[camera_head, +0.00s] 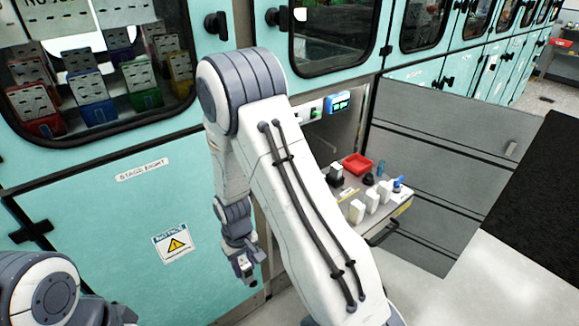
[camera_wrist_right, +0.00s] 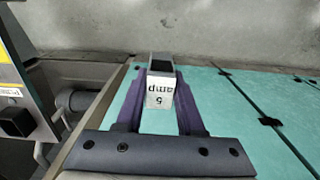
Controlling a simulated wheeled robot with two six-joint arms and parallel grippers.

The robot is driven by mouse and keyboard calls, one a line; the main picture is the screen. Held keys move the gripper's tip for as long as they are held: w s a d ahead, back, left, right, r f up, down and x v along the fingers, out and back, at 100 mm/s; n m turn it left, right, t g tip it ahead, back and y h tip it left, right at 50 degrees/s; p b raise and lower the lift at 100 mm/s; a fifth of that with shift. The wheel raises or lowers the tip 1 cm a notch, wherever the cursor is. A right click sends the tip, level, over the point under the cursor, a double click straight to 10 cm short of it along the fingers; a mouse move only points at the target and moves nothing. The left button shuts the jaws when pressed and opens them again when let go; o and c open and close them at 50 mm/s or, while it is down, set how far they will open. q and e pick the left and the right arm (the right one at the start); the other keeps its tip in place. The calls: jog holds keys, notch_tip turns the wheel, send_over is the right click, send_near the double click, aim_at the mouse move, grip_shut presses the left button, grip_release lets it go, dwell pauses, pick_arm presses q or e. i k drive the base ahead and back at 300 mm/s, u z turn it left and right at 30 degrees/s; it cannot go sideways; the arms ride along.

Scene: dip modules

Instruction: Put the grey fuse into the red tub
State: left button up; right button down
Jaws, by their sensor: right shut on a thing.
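My right gripper (camera_head: 246,268) hangs in front of the teal cabinet, left of the open drawer. In the right wrist view it (camera_wrist_right: 160,98) is shut on the grey fuse (camera_wrist_right: 160,97), a small block with a "5 amp" label and a dark top, held between the purple fingers. In the head view the fuse is too small to make out clearly. The red tub (camera_head: 357,165) sits at the back of the pulled-out drawer, right of my right arm and well apart from the gripper. My left gripper is not in view; only part of the left arm shows.
The drawer (camera_head: 403,208) also holds several white blocks (camera_head: 357,211), a black item (camera_head: 336,176) and blue-topped pieces (camera_head: 398,184). My right arm covers its left side. A grey open door panel (camera_head: 440,150) stands on the right. Open floor (camera_head: 500,280) lies in front.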

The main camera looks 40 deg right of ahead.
aim_at(356, 166)
jog(key=u, duration=2.3)
jog(key=k, duration=2.15)
jog(key=z, duration=2.3)
